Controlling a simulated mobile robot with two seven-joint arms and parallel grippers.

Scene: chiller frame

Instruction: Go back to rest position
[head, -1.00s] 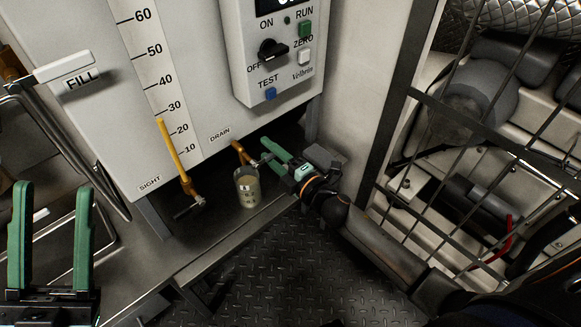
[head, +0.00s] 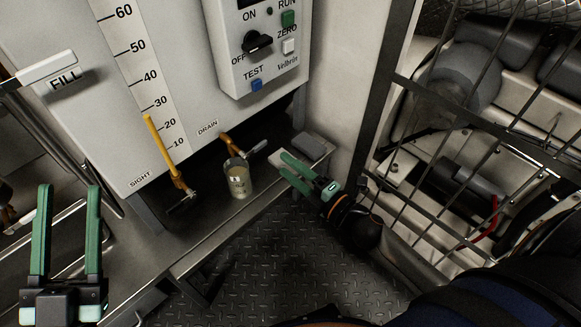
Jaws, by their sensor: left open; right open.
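My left gripper (head: 68,236) points up at the lower left, its two green fingers wide apart with nothing between them. My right gripper (head: 288,167) is at the middle right, open and empty, its green fingers pointing up and left. It is apart from the drain tap (head: 232,145), a brass tap with a grey lever under the DRAIN label. A clear cup (head: 238,178) with pale liquid stands on the ledge beneath this tap, to the left of my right gripper.
The tank (head: 180,80) carries a level scale, a yellow sight tube (head: 160,145) and a control box (head: 258,50) with a knob and buttons. A FILL lever (head: 50,70) is at the left. A wire cage (head: 460,120) stands at the right. Treadplate floor (head: 290,260) is open below.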

